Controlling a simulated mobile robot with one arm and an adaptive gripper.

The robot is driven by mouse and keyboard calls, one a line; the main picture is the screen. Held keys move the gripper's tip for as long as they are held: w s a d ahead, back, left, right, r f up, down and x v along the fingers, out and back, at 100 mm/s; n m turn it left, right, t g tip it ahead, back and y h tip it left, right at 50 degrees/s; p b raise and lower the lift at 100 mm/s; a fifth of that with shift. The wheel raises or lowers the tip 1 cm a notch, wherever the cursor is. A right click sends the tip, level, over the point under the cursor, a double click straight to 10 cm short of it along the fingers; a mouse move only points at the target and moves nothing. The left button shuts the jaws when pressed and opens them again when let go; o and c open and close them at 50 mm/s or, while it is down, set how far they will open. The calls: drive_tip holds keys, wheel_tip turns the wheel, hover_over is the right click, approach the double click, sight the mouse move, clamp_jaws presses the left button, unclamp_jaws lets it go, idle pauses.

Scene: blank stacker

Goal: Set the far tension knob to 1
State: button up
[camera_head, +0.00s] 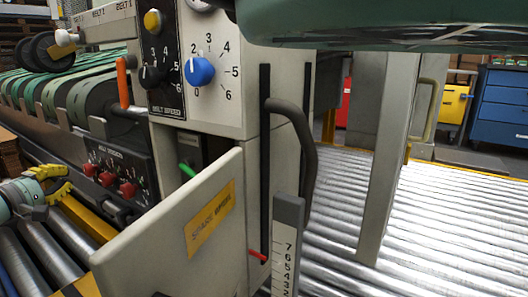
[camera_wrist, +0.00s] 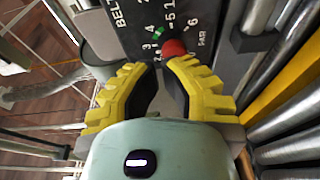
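A dark tilted panel (camera_head: 120,160) on the machine's left carries a row of red knobs. In the head view the farthest looks to be the leftmost red knob (camera_head: 90,169), with a middle one (camera_head: 106,178) and a nearer one (camera_head: 128,190); their settings are too small to read. My gripper (camera_head: 68,180) is left of the panel, its yellow fingers apart. In the wrist view my gripper (camera_wrist: 158,72) is open and empty. One red knob (camera_wrist: 172,48) lies just beyond the fingertips, beside printed numbers and a green mark. Which knob it is, I cannot tell.
A blue knob (camera_head: 200,71) and a black knob (camera_head: 152,77) sit on upper panels. An orange lever (camera_head: 122,82) stands above the red knobs. A beige guard panel (camera_head: 180,235) juts out in front. Metal rollers (camera_head: 70,240) lie below my gripper.

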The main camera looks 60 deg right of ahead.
sight(91, 169)
drive_tip(key=shift+a+f, duration=0.1)
drive_tip(key=shift+f, duration=0.15)
clamp_jaws()
drive_tip(key=d+f+b, duration=0.3)
drive_tip(key=d+b, duration=0.3)
drive_tip(key=shift+w, duration=0.15)
drive_tip(key=shift+d, duration=0.1)
drive_tip(key=shift+w+b, duration=0.1)
drive_tip(key=shift+b, duration=0.6)
idle(0.5)
drive_tip(key=shift+r+p, duration=0.3)
drive_tip(key=shift+p, duration=0.2)
